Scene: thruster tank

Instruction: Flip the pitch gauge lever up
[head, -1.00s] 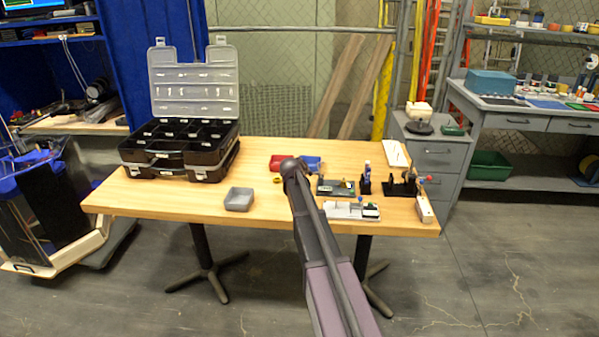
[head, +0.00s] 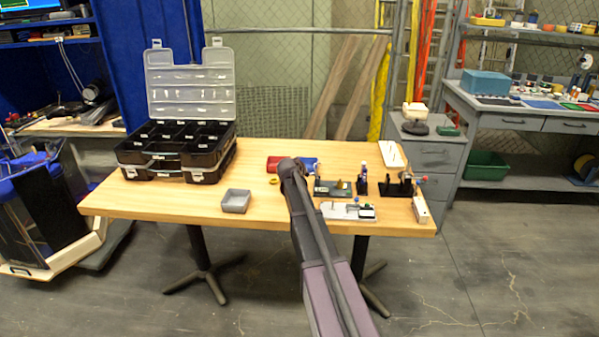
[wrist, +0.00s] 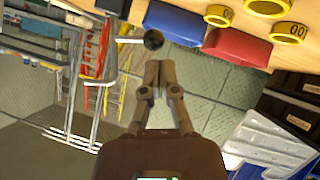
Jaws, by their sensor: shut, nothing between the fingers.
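A lever with a black ball knob (wrist: 153,40) on a thin pale rod (wrist: 129,40) shows at the upper middle of the wrist view. The rod lies level in that picture, and I cannot tell its true tilt. I take it for the pitch gauge lever, but no label shows. My gripper (wrist: 158,64) is shut and empty, its fingertips just below the knob in the picture. I see no clear contact. In the head view my arm covers part of the table, and the gripper and this lever cannot be made out there.
A red bin (wrist: 236,45) and a blue bin (wrist: 175,22) stand beside the knob, with yellow rings (wrist: 268,6) behind. Several small fixtures, including a white plate (head: 340,211), crowd the right.

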